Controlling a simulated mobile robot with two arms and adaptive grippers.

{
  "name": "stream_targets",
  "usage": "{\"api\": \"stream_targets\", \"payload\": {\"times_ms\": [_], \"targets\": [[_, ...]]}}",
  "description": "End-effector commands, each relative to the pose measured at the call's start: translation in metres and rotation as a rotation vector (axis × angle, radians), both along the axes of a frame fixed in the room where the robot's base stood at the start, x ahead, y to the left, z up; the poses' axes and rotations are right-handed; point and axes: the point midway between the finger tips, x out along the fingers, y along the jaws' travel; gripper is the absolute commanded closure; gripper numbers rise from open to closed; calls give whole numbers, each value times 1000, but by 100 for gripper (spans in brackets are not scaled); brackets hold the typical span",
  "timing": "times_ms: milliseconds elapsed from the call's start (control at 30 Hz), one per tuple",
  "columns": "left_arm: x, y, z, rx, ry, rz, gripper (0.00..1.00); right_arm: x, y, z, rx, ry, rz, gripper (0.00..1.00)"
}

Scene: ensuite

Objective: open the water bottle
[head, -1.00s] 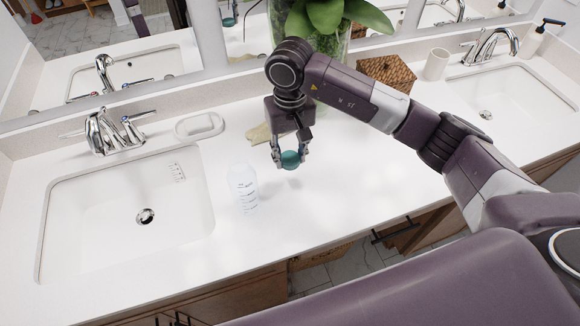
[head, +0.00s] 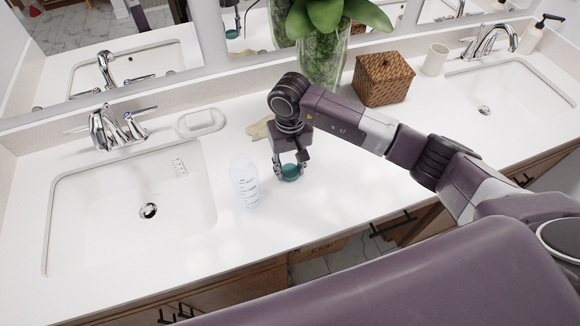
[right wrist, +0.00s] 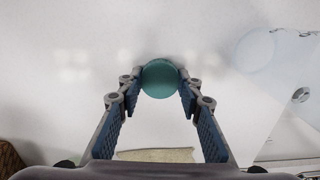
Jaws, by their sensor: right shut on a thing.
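The clear water bottle (head: 245,184) stands upright on the white counter beside the left sink. Its top is uncovered in the head view, and it also shows, see-through, at the right of the right wrist view (right wrist: 262,50). My right gripper (head: 290,173) is shut on a round teal cap (right wrist: 160,78), to the right of the bottle and apart from it. The cap is at or just above the counter; I cannot tell whether it touches. My left gripper is not in view.
The left sink (head: 130,215) with its faucet (head: 118,128) lies left of the bottle. A soap dish (head: 201,122), a beige cloth (head: 260,130), a glass vase (head: 322,60) and a wicker box (head: 383,78) stand behind. The counter to the right of my gripper is clear.

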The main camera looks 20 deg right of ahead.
Motion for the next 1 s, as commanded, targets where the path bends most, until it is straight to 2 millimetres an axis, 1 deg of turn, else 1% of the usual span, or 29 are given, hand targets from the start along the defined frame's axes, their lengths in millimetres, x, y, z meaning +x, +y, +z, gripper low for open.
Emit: {"api": "stream_targets", "payload": {"times_ms": [33,167,200,433,567,600,667,767,1000], "targets": [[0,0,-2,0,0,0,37,0,0,-1,0,0,0,65],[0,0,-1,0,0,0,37,0,0,0,0,0,0,50],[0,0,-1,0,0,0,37,0,0,0,0,0,0,49],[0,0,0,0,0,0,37,0,0,0,0,0,0,49],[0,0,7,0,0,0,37,0,0,5,0,0,-1,49],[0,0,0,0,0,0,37,2,0,7,0,-4,0,49],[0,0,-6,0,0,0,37,3,0,16,0,-7,0,49],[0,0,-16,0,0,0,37,3,0,36,0,-8,1,49],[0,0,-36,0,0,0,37,2,-1,89,-1,-6,-1,49]]}}
